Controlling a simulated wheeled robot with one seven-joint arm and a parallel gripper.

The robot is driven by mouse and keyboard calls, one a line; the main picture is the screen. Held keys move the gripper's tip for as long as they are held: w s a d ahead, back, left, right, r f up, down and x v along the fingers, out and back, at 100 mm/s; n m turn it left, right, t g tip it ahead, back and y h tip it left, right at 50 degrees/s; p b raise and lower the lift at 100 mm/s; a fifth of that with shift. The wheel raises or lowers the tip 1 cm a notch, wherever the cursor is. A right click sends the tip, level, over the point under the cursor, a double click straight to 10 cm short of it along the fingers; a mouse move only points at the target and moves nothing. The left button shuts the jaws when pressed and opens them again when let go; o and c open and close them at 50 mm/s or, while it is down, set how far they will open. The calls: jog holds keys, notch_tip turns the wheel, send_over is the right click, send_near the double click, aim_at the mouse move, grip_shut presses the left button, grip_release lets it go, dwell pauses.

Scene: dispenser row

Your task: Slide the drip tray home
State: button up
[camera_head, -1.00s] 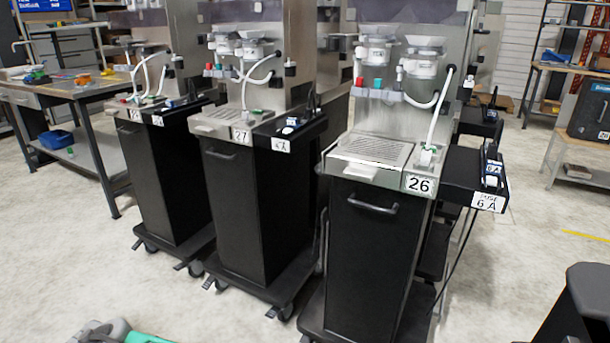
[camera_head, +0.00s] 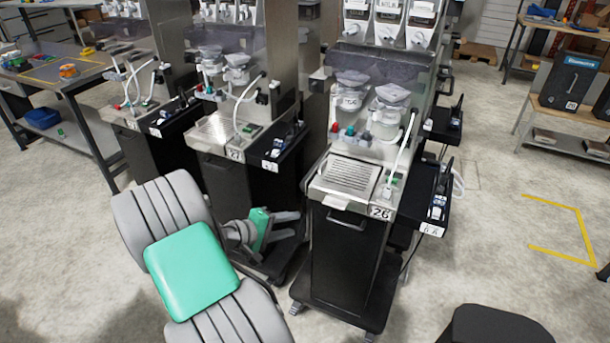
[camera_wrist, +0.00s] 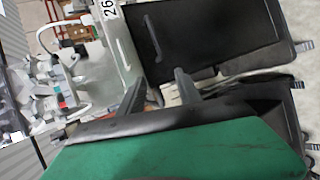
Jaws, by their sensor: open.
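The drip tray (camera_head: 350,176) is a slotted metal tray in the top of the station labelled 26, with a pale lip (camera_head: 336,202) at its front edge. How far it stands out from the station is hard to tell. My gripper (camera_head: 298,224) is open and empty, left of station 26's black cabinet and lower than the tray. In the wrist view my gripper's two dark fingers (camera_wrist: 158,78) are apart, pointing toward the station front. That view shows the cabinet door (camera_wrist: 210,35) and the metal front (camera_wrist: 105,55) tilted sideways. Nothing is between the fingers.
Station 27 (camera_head: 222,132) stands close on the left, near my arm. A black door handle (camera_head: 346,222) sticks out below the tray. Cups and a white hose (camera_head: 402,145) are above it. A black side shelf (camera_head: 428,195) is at right.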

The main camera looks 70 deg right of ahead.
jog(key=g+h+p, duration=0.1)
jog(key=p, duration=0.1)
send_near(331, 206)
jog(key=shift+d+f+n+g+b, duration=0.3)
jog(key=shift+d+f+b, duration=0.05)
jog(key=shift+d+b, duration=0.05)
jog(key=p+x, duration=0.1)
jog(key=x, duration=0.7)
jog(key=shift+r, duration=0.1)
jog(key=shift+a, duration=0.1)
grip_shut()
dwell(0.7)
